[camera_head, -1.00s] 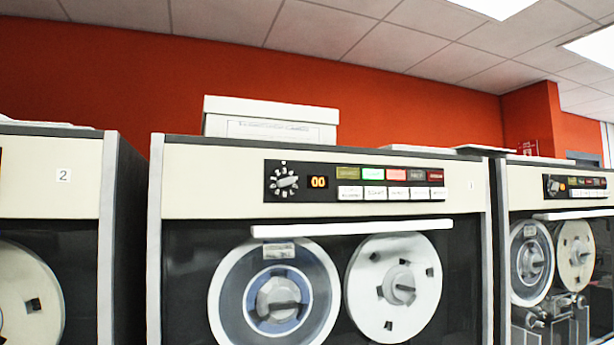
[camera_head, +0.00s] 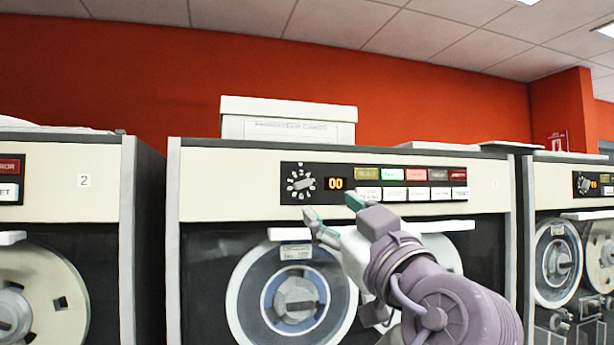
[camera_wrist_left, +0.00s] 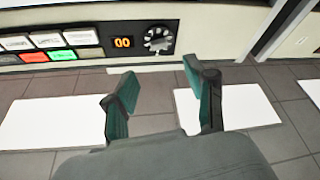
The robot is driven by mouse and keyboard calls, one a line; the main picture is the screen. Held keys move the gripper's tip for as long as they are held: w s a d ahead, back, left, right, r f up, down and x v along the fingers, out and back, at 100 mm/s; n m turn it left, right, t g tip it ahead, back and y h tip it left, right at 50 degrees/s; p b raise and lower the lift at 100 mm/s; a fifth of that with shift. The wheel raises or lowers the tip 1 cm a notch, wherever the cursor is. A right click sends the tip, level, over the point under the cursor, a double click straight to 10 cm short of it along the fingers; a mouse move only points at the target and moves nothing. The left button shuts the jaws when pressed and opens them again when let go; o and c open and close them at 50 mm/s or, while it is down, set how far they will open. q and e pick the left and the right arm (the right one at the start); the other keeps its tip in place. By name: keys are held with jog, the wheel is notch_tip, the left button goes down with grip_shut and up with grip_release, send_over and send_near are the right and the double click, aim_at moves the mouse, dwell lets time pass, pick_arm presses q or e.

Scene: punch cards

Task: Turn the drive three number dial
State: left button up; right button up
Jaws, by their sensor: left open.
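The dial (camera_head: 300,184) is a round black knob ringed by white marks, left of an orange 00 readout (camera_head: 335,183) on the panel of the drive in front. That drive's small label (camera_head: 495,184) looks like a 1; I see no label reading 3. The dial also shows upside down in the left wrist view (camera_wrist_left: 158,39), beyond the fingertips. My left gripper (camera_head: 333,207) is open and empty, its green-tipped fingers just below the panel, apart from the dial. It also shows in the left wrist view (camera_wrist_left: 161,80). My right gripper is out of view.
A drive labelled 2 (camera_head: 84,181) stands at the left, and another drive (camera_head: 560,185) with its own dial stands at the right. A white box (camera_head: 288,118) sits on top of the middle drive. Tape reels (camera_head: 292,300) lie behind its front, below a white handle bar.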

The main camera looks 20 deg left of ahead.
aim_at(304, 184)
pick_arm(q)
jog(key=p+x, duration=0.5)
jog(key=x, duration=0.4)
jog(key=shift+w+a+r, duration=0.15)
jog(key=shift+a+r, duration=0.05)
jog(key=shift+r, duration=0.05)
jog(key=shift+w+a, duration=0.25)
jog(key=shift+w, duration=0.1)
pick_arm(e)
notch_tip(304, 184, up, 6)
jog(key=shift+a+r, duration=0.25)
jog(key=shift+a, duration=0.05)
